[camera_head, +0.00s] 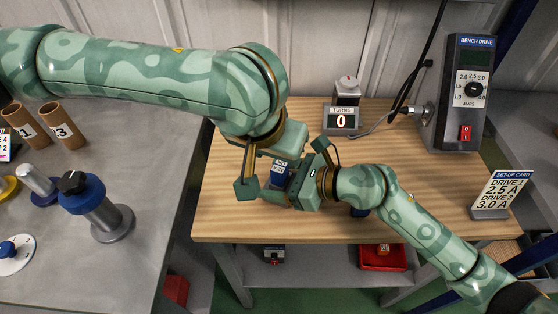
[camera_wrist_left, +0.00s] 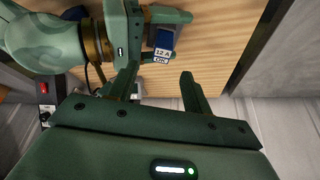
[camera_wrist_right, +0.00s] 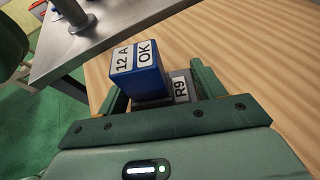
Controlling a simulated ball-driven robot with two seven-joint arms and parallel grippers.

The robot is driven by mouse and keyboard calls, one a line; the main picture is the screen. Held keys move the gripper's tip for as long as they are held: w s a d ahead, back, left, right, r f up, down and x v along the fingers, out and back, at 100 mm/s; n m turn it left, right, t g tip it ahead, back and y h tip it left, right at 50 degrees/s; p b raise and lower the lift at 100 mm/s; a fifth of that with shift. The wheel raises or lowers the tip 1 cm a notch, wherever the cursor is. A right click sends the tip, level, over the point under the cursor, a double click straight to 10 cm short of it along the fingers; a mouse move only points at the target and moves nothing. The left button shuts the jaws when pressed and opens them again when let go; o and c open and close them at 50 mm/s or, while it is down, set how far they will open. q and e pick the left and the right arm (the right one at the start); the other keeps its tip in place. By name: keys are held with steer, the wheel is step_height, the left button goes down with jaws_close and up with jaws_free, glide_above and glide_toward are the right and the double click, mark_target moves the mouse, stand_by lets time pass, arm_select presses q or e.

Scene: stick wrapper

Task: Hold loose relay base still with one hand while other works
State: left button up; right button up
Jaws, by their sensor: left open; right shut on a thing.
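The relay is a blue block (camera_wrist_right: 137,78) with white labels reading "12 A" and "OK". It stands on a grey relay base (camera_wrist_right: 181,86) labelled "R9", over the wooden bench. My right gripper (camera_wrist_right: 160,88) is shut on the base, one finger on each side. The blue block also shows in the head view (camera_head: 279,173) and the left wrist view (camera_wrist_left: 164,40). My left gripper (camera_wrist_left: 159,73) is open and empty, with its fingers pointing toward the relay and apart from it. In the head view, my left arm and gripper partly hide the base.
A bench drive (camera_head: 467,95) with a dial and red switch stands at the back right, near a set-up card (camera_head: 501,192). A counter (camera_head: 341,121) reading 0 stands behind the relay. A grey table (camera_head: 150,155) at left holds tubes and a blue-topped post (camera_head: 95,205).

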arm_select(q)
steer(key=v, duration=0.3)
steer(key=shift+a+r, duration=0.15)
arm_select(e)
steer(key=o, duration=1.2)
